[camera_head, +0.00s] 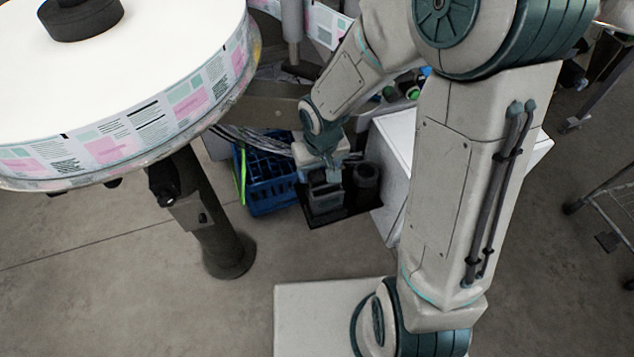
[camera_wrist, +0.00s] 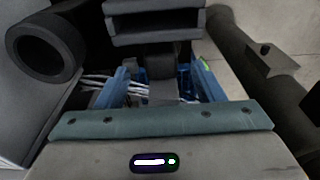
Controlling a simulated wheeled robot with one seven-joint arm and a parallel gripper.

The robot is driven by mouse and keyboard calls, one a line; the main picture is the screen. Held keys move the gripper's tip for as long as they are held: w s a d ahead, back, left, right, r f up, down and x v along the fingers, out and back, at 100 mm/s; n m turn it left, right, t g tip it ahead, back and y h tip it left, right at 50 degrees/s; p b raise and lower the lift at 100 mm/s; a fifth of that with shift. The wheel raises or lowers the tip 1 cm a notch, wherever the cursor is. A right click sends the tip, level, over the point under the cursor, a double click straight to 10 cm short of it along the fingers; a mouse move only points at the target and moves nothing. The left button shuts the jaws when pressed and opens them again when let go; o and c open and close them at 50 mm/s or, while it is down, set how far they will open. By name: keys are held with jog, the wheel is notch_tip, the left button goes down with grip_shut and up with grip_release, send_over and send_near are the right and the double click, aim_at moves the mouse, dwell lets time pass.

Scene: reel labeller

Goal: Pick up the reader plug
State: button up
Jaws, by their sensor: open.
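My gripper (camera_head: 330,172) points down over a black tray at the middle of the head view. In the wrist view, its two blue-teal fingers (camera_wrist: 160,72) are spread apart. A dark grey piece (camera_wrist: 162,92), perhaps the reader plug, shows between the fingers in the wrist view. I cannot tell whether either finger touches it. In the head view, a dark grey block (camera_head: 325,202) stands on the tray just under my gripper, its top partly hidden by the gripper. The same block seems to show as a stepped dark shape (camera_wrist: 152,25) in the wrist view.
A dark hollow cylinder (camera_head: 367,177) stands on the black tray (camera_head: 352,213), right of the block. A blue crate (camera_head: 272,200) is close on the left, a white box (camera_head: 392,150) close on the right. The big label reel (camera_head: 120,140) overhangs at left. Floor in front is clear.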

aim_at(317, 175)
jog(key=shift+w+a+f, duration=0.1)
jog(key=shift+w+f, duration=0.1)
jog(key=shift+f, duration=1.15)
jog(key=shift+w+a+f, duration=0.1)
jog(key=shift+w+f, duration=0.1)
jog(key=shift+f, duration=1.15)
jog(key=c, duration=1.1)
